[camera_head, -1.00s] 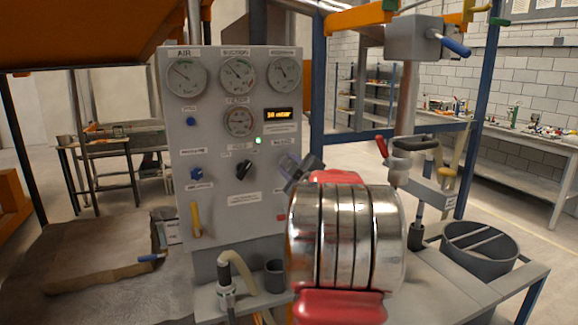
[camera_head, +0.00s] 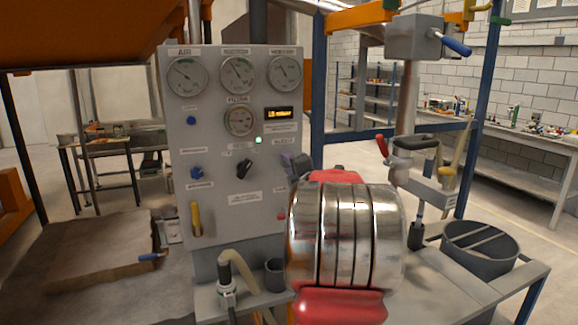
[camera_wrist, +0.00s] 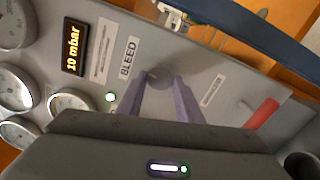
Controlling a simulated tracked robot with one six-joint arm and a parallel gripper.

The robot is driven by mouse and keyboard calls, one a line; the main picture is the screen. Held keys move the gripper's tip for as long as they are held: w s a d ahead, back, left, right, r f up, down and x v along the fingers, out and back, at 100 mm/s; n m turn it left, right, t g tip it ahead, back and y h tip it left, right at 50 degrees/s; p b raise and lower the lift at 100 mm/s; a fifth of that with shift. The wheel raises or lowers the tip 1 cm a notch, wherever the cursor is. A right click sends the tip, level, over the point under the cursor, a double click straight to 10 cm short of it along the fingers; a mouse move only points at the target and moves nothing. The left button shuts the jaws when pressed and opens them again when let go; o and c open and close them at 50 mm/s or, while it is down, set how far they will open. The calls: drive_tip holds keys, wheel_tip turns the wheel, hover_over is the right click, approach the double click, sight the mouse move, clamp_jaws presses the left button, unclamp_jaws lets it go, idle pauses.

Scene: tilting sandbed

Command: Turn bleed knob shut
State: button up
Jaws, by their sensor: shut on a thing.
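The bleed knob (camera_wrist: 158,83) is a small grey knob beside the BLEED label (camera_wrist: 129,57) on the grey panel, seen in the wrist view. The two purple-grey fingers of my gripper (camera_wrist: 161,75) sit on either side of it, closed on it at their tips. In the head view my gripper (camera_head: 295,165) is at the panel's right edge, and my red and silver arm hides most of it and the knob. The wrist view shows a display (camera_wrist: 73,46) reading 10 mbar.
The panel (camera_head: 217,130) carries several gauges, a black knob (camera_head: 244,168), blue knobs and a yellow lever (camera_head: 196,218). A red handle (camera_wrist: 262,113) sticks out near my gripper. A dark bucket (camera_head: 480,250) stands at right, and a sandbed (camera_head: 95,250) lies at left.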

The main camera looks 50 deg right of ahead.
drive_tip(key=shift+w+a+f+n, duration=0.15)
drive_tip(key=shift+f+n, duration=0.15)
drive_tip(key=shift+n, duration=0.2)
drive_tip(key=o, duration=0.8)
drive_tip(key=shift+o, duration=1.1)
drive_tip(key=shift+r, duration=0.15)
drive_tip(key=v, duration=1.4)
